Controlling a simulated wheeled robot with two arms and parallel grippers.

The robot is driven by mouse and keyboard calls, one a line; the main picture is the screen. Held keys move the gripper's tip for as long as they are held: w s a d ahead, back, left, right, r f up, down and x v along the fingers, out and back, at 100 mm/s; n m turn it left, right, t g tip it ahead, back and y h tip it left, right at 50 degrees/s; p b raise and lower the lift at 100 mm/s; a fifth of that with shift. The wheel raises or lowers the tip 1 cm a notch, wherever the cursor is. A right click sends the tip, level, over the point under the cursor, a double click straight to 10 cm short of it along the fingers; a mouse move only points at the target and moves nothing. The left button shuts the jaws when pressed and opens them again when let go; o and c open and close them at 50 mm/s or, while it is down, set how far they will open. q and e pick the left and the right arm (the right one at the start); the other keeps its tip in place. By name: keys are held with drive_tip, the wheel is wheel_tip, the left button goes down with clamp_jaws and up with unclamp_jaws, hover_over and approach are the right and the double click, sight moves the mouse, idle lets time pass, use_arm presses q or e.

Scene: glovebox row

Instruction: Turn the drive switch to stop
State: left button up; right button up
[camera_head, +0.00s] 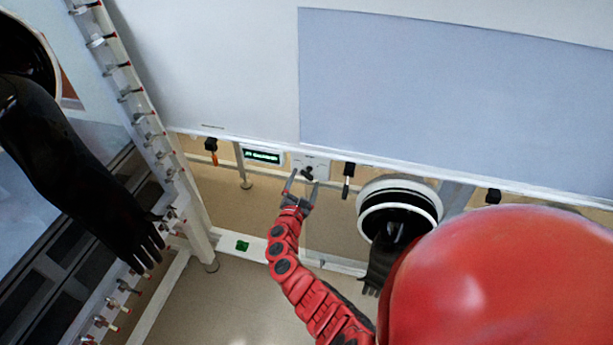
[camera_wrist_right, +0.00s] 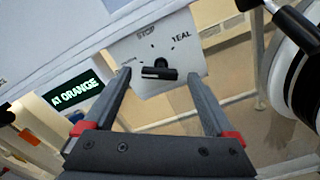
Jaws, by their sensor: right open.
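The drive switch (camera_head: 307,174) is a black knob on a small pale plate under the edge of the grey-white panel. In the right wrist view the knob (camera_wrist_right: 159,73) lies roughly crosswise, with a pale stripe on its bar. STOP is lettered above it, another partly legible label is at upper right, and a small unreadable one is at left. My right gripper (camera_head: 302,180) is open, with its fingers on either side of the knob in the picture; contact cannot be told. In the wrist view the fingers (camera_wrist_right: 164,90) frame the plate. My left gripper is not in view.
A green-lit display (camera_head: 262,156) is left of the switch and reads A1 ORANGE in the wrist view. A black-handled fitting (camera_head: 348,170) hangs to its right. A white-ringed port (camera_head: 399,205) with a black glove is farther right. A post with valves (camera_head: 145,118) stands left.

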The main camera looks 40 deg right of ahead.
sight(307, 175)
drive_tip(key=shift+b+x, duration=0.35)
drive_tip(key=shift+x, duration=1.15)
drive_tip(key=c, duration=1.4)
